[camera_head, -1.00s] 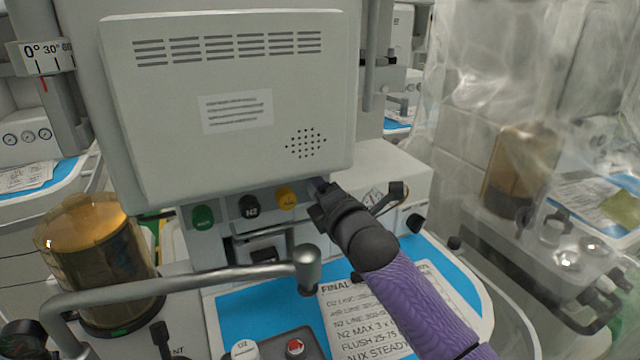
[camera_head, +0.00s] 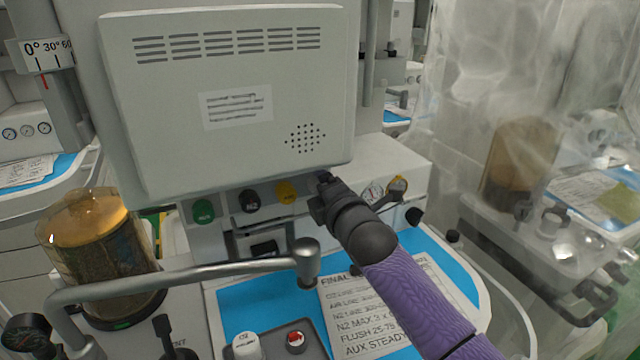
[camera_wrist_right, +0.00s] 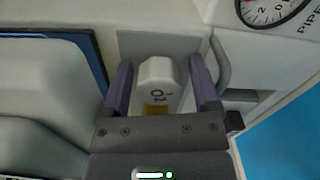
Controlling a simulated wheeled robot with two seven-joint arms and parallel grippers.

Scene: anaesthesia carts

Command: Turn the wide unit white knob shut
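A white knob (camera_wrist_right: 158,82) with dark and red marks on its face stands between the two fingers of my right gripper (camera_wrist_right: 160,88) in the right wrist view. The fingers are open, one on each side of it, with a narrow gap on both sides. In the head view my right gripper (camera_head: 322,190) is up under the lower right edge of the large panel and hides this knob. A yellow knob (camera_head: 286,192), a black knob (camera_head: 249,201) and a green knob (camera_head: 203,211) sit in a row to its left. My left gripper is not in view.
The grey panel housing (camera_head: 230,100) hangs just above my right gripper. A curved metal bar (camera_head: 180,276) crosses in front of the cart. A pressure gauge (camera_wrist_right: 270,10) is right of the knob. A printed sheet (camera_head: 350,315) lies on the blue top.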

